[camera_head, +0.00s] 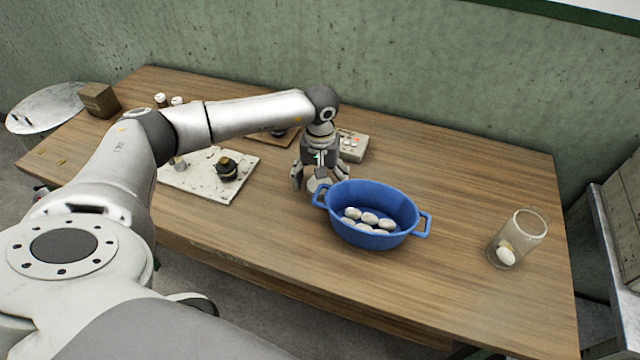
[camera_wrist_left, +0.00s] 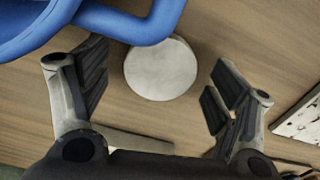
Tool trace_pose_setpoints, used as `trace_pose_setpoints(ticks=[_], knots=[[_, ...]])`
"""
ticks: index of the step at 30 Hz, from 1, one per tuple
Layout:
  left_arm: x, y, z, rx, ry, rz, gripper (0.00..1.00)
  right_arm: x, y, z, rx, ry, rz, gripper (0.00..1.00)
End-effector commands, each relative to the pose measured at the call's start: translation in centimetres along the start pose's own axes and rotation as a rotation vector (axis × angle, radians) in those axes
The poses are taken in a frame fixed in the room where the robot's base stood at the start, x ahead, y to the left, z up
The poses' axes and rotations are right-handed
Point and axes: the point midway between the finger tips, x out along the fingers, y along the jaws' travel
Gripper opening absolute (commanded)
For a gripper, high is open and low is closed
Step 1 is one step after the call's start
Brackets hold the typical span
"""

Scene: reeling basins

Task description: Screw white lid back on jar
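The white round lid (camera_head: 317,185) lies flat on the wooden table, against or very close to the left handle of the blue basin. It also shows in the left wrist view (camera_wrist_left: 160,70), with a blue handle overlapping its upper edge. My left gripper (camera_head: 319,177) points down over the lid, fingers spread on both sides of it. In the wrist view the open fingers (camera_wrist_left: 158,82) have the lid between and beyond them, with no visible contact. My right gripper is not in view.
The blue basin (camera_head: 346,222) holding several white cocoons stands between the gripper and the jar. A white speckled board (camera_head: 202,187) with small dark items lies left. A grey control box (camera_head: 353,147) sits behind the gripper. The table's right front is clear.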

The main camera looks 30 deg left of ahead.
Motion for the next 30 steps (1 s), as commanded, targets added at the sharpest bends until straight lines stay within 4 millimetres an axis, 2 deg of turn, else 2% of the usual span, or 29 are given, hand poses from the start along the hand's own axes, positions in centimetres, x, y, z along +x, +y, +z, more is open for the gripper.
trace_pose_setpoints(ticks=[1,8,20,23,30], knots=[[0.0,0.0,0.0,0.000,0.000,0.000,0.76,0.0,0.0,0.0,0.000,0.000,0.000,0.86],[0.0,0.0,0.0,0.000,0.000,0.000,0.49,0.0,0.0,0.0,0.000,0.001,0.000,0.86],[-0.4,0.0,-0.1,-0.001,0.002,0.001,0.47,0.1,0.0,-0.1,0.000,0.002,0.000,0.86],[-1.5,0.0,-0.1,-0.001,0.004,0.002,0.47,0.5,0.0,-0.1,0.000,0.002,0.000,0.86],[-6.3,0.0,-0.1,0.000,0.005,0.002,0.46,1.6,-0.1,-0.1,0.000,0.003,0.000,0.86]])
